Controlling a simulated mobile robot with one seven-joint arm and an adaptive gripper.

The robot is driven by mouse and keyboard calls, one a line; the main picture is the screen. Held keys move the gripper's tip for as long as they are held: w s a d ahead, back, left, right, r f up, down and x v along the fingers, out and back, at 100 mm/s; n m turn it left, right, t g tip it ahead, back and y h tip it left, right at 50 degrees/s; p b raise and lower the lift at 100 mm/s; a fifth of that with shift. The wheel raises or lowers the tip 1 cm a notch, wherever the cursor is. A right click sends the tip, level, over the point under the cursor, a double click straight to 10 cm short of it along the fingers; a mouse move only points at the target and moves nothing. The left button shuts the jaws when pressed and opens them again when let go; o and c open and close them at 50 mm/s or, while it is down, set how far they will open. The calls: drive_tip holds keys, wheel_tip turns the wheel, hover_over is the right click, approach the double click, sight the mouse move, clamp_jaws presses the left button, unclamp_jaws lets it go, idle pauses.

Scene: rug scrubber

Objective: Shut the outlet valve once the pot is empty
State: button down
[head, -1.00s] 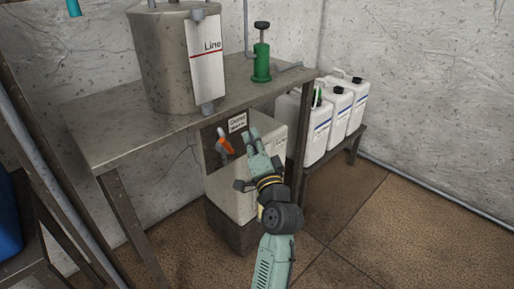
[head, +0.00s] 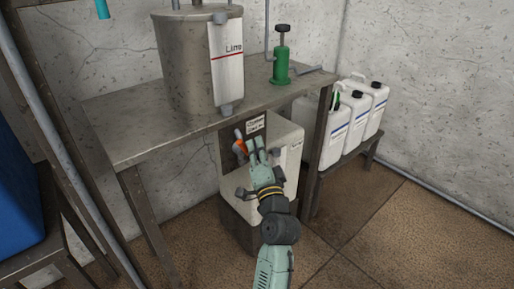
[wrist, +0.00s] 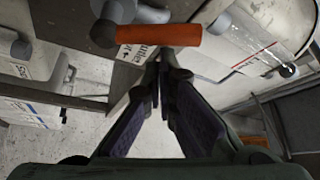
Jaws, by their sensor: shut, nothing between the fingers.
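An orange valve handle (head: 239,147) on a grey pipe sits at the dark panel of a pale cabinet under the bench. It also crosses the top of the wrist view (wrist: 150,36), roughly horizontal there. My gripper (head: 256,148) is shut and empty, just to the right of the handle in the head view. In the wrist view my fingertips (wrist: 165,68) are together just below the handle; I cannot tell if they touch it. The metal pot (head: 185,65) stands on the bench with a white level panel (head: 226,70) marked with a red line. Its inside is hidden.
The steel bench (head: 140,135) overhangs the cabinet (head: 284,140), and its legs flank it. A green pump (head: 281,65) stands on the bench. White jugs (head: 335,130) stand on a low rack to the right. Floor is clear in front right.

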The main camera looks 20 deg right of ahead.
drive_tip(key=shift+a+f+n+t+y+b, duration=0.15)
drive_tip(key=shift+n+b, duration=0.25)
drive_tip(key=shift+b, duration=0.6)
drive_tip(key=shift+a+n+t+y+b, duration=0.1)
drive_tip(key=shift+n+t+y+b, duration=0.25)
drive_tip(key=shift+b, duration=0.6)
